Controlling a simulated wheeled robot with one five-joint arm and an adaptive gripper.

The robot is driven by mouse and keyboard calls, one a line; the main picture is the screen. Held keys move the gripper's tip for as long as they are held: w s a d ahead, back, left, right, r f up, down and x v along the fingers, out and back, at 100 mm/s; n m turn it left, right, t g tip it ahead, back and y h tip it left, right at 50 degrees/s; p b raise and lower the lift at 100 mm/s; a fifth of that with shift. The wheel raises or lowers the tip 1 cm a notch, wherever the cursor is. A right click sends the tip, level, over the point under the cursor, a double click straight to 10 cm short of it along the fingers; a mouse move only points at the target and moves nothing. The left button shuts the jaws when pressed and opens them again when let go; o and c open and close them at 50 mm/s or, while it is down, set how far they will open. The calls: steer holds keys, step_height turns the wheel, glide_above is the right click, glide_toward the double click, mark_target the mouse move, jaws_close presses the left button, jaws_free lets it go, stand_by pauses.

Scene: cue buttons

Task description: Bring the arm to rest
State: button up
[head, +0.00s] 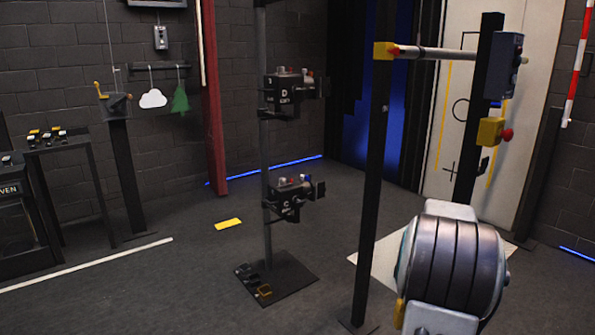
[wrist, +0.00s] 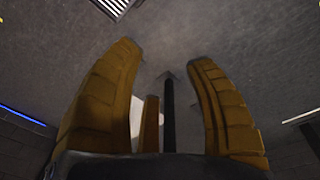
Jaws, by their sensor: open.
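My gripper (wrist: 165,55) shows in the wrist view with its two ribbed orange-brown fingers spread apart. Nothing is held between them. A dark upright bar and a pale patch show in the gap, beyond the fingers. In the head view a thick grey banded part of my arm (head: 452,265) fills the lower right, in front of the frame with the boxes. My gripper itself cannot be made out in the head view.
A black stand (head: 268,190) with lettered boxes is mid-floor on a dark base plate. A black post frame (head: 375,160) with a crossbar stands close behind my arm. A table (head: 60,145) is at left. Open floor lies at centre left, with a yellow marker (head: 228,223).

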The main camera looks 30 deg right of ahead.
steer(key=w+a+r+n+t+p, duration=0.1)
steer(key=w+a+r+p, duration=0.1)
steer(key=a+r+p, duration=0.5)
steer(key=w+a+r+n+p, duration=0.1)
steer(key=w+a+r+p, duration=0.15)
steer(key=a+r, duration=0.9)
steer(key=s+a+r+n+p, duration=0.1)
steer(key=s+a+r+p, duration=0.3)
steer(key=a, duration=0.4)
steer(key=s+a+r+n+t+y+p, duration=0.1)
steer(key=s+a+r+n+p, duration=0.1)
steer(key=s+a+r+p, duration=0.3)
steer(key=a+r+p, duration=0.1)
steer(key=a+p, duration=0.1)
steer(key=p, duration=0.1)
steer(key=shift+s+a+r+t, duration=0.15)
steer(key=shift+a+r+t, duration=0.15)
steer(key=shift+a, duration=0.1)
